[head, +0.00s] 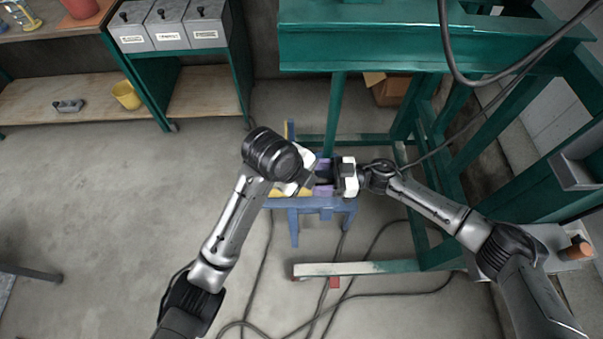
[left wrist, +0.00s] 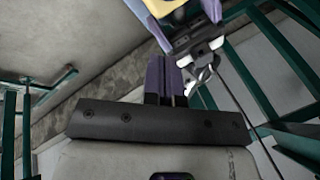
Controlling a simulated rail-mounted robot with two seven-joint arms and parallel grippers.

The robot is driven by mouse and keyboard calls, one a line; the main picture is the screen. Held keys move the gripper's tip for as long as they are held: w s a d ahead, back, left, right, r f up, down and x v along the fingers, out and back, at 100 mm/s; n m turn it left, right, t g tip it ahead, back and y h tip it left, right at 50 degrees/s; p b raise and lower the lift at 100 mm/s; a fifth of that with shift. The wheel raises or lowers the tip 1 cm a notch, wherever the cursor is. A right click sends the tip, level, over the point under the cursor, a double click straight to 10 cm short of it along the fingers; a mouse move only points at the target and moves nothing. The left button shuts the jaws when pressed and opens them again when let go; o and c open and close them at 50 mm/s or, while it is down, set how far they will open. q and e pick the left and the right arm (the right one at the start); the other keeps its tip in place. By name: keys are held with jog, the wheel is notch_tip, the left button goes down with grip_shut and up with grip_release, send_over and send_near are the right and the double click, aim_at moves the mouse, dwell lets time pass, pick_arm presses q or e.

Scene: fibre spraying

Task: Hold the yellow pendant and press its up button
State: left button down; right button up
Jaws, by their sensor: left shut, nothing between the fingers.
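The yellow pendant shows at the top edge of the left wrist view (left wrist: 170,10), partly cut off by the frame. My right gripper (head: 325,177) has purple fingers on both sides of it and appears shut on it; its white body also shows in the left wrist view (left wrist: 195,52). My left gripper (left wrist: 166,78) is shut and empty, its purple fingers together, pointing toward the pendant and a little short of it. In the head view my left wrist hides the left fingertips. The pendant's buttons cannot be made out.
A blue stand (head: 310,204) is beneath the grippers. Green steel framing (head: 400,48) stands behind and to the right. Black cables (head: 372,296) run over the floor and hang at the upper right.

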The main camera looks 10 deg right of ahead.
pick_arm(q)
jog(key=w+r+m+t+h, duration=0.1)
jog(key=w+r+m, duration=0.1)
jog(key=m, duration=1.3)
jog(key=w+r+m+t+h, duration=0.1)
jog(key=w+r+m+h, duration=0.1)
jog(key=m, duration=1.2)
jog(key=shift+w+r+m+t, duration=0.25)
jog(key=shift+r+m+t, duration=0.15)
jog(key=shift+r, duration=0.3)
jog(key=shift+f, duration=0.1)
jog(key=shift+f, duration=4.3)
